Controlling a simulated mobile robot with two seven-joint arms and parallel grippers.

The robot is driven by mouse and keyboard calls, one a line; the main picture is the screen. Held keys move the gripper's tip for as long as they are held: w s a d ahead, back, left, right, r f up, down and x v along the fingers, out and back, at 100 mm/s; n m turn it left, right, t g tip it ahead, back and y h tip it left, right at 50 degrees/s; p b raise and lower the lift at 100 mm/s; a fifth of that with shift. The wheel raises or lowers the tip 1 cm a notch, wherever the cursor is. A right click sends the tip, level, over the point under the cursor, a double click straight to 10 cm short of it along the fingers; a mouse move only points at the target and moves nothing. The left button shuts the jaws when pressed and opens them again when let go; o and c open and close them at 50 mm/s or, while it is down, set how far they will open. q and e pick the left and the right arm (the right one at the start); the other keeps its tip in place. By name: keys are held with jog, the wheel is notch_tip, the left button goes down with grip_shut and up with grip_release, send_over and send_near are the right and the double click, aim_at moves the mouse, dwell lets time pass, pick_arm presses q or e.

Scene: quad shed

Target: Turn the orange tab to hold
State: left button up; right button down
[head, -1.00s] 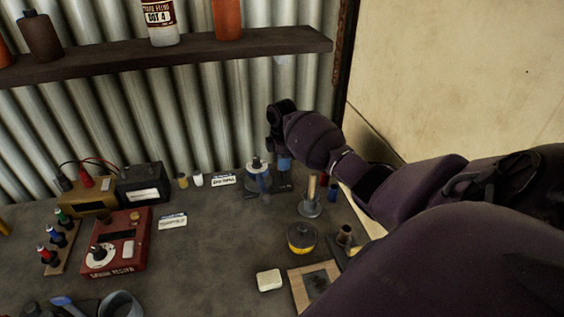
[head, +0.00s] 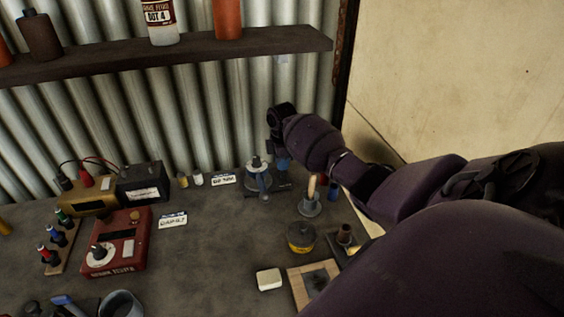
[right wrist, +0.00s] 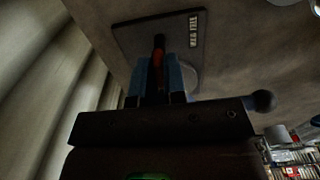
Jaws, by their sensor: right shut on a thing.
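The tab stands in front of a dark square plate (right wrist: 140,38) with a small white label. A round grey part shows behind the right finger. In the head view the tab is hidden by the gripper. My left gripper is out of view.
A wooden-handled tool (head: 311,191) on a round base and a yellow tin (head: 301,237) stand below my right arm. A red box with a dial (head: 117,244) is at the left. A shelf (head: 170,56) hangs above. The bench's middle is clear.

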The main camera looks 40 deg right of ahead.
jog(key=shift+m, duration=0.3)
jog(key=m, duration=0.3)
jog(key=shift+m, duration=0.3)
jog(key=m, duration=0.4)
jog(key=shift+m, duration=0.3)
jog(key=m, duration=0.8)
jog(key=shift+m, duration=0.3)
jog(key=shift+r+m, duration=0.1)
jog(key=shift+m, duration=0.2)
jog(key=c, duration=1.2)
grip_release()
